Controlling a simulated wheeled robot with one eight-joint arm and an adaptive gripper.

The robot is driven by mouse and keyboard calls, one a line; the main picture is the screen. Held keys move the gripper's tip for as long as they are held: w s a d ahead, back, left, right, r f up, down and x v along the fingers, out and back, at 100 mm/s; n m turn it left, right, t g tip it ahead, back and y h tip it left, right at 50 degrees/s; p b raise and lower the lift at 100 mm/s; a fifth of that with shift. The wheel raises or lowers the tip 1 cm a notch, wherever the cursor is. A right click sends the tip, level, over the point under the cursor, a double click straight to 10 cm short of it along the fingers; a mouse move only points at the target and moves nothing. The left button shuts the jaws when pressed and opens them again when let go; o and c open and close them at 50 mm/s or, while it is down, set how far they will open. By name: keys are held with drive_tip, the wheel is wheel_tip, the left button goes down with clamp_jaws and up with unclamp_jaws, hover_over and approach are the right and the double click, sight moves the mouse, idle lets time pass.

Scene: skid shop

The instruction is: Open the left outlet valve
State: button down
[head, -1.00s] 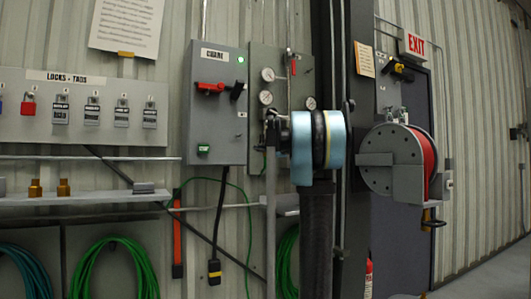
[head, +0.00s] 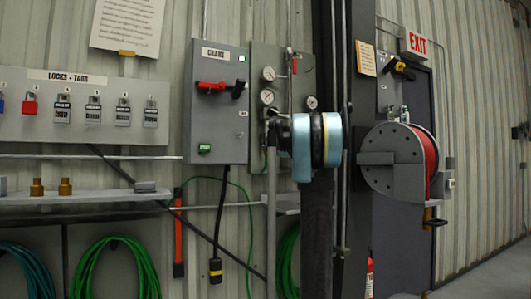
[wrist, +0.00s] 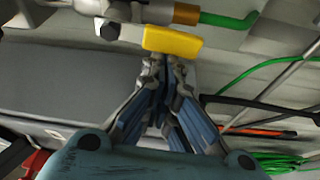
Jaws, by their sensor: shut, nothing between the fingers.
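In the wrist view a yellow valve handle (wrist: 172,40) lies just beyond my fingertips, beside a brass fitting (wrist: 185,14) with a green hose (wrist: 230,20). My gripper (wrist: 163,62) is shut with nothing held. Its tips are at the lower edge of the handle in the picture; whether they touch it I cannot tell. In the head view the grey gauge panel (head: 265,56) carries round gauges and a red handle (head: 294,66). My light blue arm hides the panel's lower right part and the outlet valves.
A grey crane box (head: 220,128) with a red switch stands left of the gauge panel. A dark column (head: 328,40) and a red hose reel (head: 392,165) stand to its right. A shelf (head: 100,194) and coiled green hoses (head: 112,265) are at the left.

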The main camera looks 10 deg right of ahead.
drive_tip(key=shift+w+d+f, duration=0.15)
drive_tip(key=shift+d, duration=0.35)
